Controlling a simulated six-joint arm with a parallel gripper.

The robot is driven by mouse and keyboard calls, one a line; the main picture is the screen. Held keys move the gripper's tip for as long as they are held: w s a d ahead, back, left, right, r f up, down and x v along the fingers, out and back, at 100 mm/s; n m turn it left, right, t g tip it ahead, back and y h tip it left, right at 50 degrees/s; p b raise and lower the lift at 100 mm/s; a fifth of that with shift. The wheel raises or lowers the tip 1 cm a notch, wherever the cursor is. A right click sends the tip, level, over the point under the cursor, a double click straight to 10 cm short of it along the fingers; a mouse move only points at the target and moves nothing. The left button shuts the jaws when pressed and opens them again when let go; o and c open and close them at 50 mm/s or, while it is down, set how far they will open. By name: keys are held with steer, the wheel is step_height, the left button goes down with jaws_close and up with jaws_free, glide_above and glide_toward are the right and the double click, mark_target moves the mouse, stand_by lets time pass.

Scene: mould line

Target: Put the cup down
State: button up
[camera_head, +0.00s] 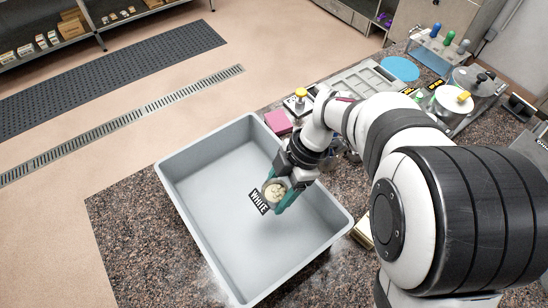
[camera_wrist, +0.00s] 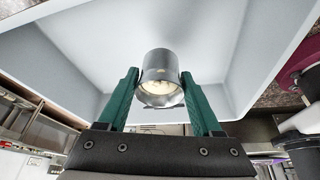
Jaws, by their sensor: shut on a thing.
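My gripper (camera_head: 283,195) is shut on a small metal cup (camera_head: 274,191), with its two green fingers on either side. The cup is above the inside of a large grey bin (camera_head: 190,215). A black tag reading WHITE (camera_head: 258,202) shows beside the cup. In the wrist view my gripper (camera_wrist: 166,95) holds the cup (camera_wrist: 159,68) between the fingertips, and pale matter shows in its mouth. The bin (camera_wrist: 90,40) fills the background there. I cannot tell how far the cup is from the bin floor.
The bin stands on a speckled counter (camera_head: 125,220). Behind it are a pink block (camera_head: 278,122), a grey compartment tray (camera_head: 362,84), a blue disc (camera_head: 400,69) and a lidded pot (camera_head: 474,80). A yellowish box (camera_head: 362,232) lies right of the bin. The bin's interior looks largely empty.

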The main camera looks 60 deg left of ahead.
steer(key=s+a+f, duration=0.1)
steer(key=s+a, duration=0.1)
steer(key=s+a+f, duration=0.2)
steer(key=shift+a+f, duration=0.1)
steer(key=shift+f, duration=0.15)
step_height(320, 180, down, 4)
steer(key=shift+s+a+f, duration=0.1)
steer(key=shift+s, duration=0.05)
steer(key=shift+f, duration=0.1)
steer(key=o, duration=1.4)
